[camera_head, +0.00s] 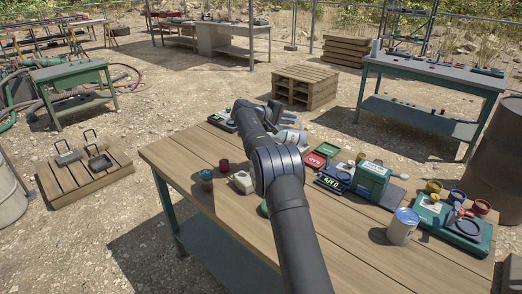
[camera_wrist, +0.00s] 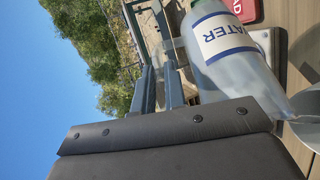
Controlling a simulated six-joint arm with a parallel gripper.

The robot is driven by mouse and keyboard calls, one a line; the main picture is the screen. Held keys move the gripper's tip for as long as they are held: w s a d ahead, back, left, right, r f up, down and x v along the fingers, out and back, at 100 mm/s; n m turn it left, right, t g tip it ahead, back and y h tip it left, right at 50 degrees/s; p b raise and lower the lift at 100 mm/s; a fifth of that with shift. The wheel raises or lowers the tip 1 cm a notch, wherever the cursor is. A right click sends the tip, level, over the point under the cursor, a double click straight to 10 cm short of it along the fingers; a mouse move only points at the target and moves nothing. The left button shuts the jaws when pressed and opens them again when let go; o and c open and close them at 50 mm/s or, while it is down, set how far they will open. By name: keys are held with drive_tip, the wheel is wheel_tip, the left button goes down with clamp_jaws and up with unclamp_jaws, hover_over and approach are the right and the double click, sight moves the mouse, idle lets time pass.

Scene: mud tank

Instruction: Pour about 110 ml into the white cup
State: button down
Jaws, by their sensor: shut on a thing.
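My gripper (camera_head: 277,121) is over the far part of the wooden table, partly hidden behind my arm. It is shut on a translucent bottle with a blue-edged white label reading "WATER". The bottle (camera_wrist: 240,65) fills the upper right of the wrist view and looks tilted; a pale part of it (camera_head: 292,136) shows beside the gripper in the head view. I cannot pick out the white cup with certainty. Any liquid flow or level is too unclear to tell.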

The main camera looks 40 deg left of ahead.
sight(300, 127)
drive_tip(key=shift+s+a+r, duration=0.1)
drive_tip(key=shift+s, duration=0.05)
drive_tip(key=shift+w+d+f+m+g+y, duration=0.4)
drive_tip(key=shift+w+d+f+g+y, duration=0.3)
drive_tip(key=shift+w+d+f+g, duration=0.4)
drive_tip(key=shift+w+d+f+g+y, duration=0.2)
drive_tip(key=shift+f+g+y, duration=0.15)
drive_tip(key=shift+f, duration=0.2)
drive_tip(key=shift+w+d+f+g+y, duration=0.15)
drive_tip(key=shift+w+g+y, duration=0.15)
drive_tip(key=shift+g, duration=0.25)
drive_tip(key=shift+d+m, duration=0.1)
drive_tip(key=shift+m, duration=0.2)
idle(0.4)
